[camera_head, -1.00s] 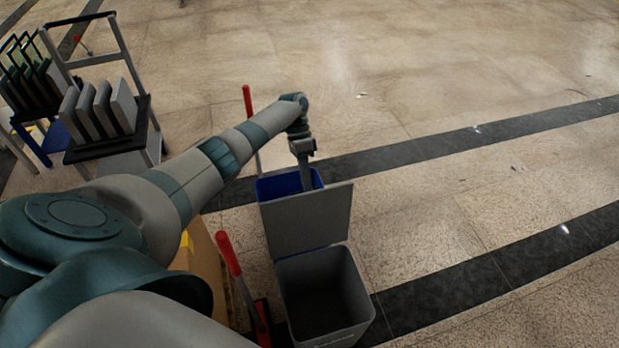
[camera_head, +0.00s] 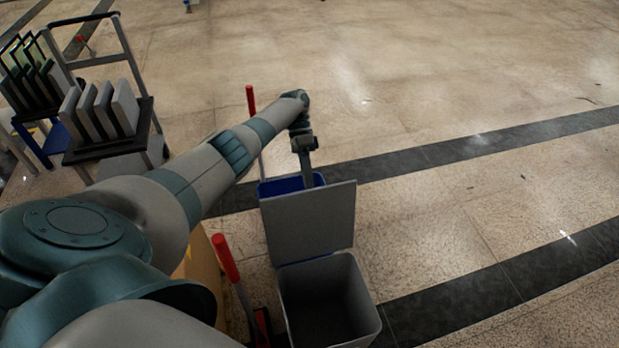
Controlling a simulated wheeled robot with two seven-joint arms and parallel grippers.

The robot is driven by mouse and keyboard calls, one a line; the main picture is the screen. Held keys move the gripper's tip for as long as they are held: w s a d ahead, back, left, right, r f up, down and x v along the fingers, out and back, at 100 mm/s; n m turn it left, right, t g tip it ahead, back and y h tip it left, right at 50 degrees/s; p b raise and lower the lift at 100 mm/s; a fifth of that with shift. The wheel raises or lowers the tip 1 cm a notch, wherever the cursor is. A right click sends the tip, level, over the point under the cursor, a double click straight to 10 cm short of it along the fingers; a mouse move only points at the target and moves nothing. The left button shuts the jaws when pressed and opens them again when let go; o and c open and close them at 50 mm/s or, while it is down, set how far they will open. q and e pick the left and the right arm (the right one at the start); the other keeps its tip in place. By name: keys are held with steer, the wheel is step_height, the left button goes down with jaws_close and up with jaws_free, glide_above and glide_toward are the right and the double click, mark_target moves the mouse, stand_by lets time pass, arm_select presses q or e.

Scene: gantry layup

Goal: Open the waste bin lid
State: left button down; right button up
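The grey waste bin (camera_head: 372,318) stands at the bottom centre, and I see into its dark, empty-looking inside. Its grey lid (camera_head: 308,222) is raised, standing up from the bin's far edge and leaning away. My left arm reaches across from the left, and my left gripper (camera_head: 307,178) points down just behind the lid's top edge, over a blue bin. The fingertips are partly hidden behind the lid, so I cannot tell whether they are open or touch the lid. My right gripper is not in view.
The blue bin (camera_head: 281,186) stands behind the lid. Red-handled tools (camera_head: 225,258) stand left of the bins. A cart (camera_head: 118,146) with several grey panels is at the upper left. The floor to the right is clear.

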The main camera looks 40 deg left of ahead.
arm_select(q)
steer(key=shift+s+a+f, duration=0.1)
steer(key=shift+a+f, duration=0.3)
steer(key=c, duration=2.1)
jaws_free()
steer(key=shift+o, duration=1.3)
steer(key=shift+a+f, duration=0.15)
steer(key=shift+w+r, duration=0.2)
steer(key=shift+w, duration=0.1)
steer(key=shift+w, duration=0.1)
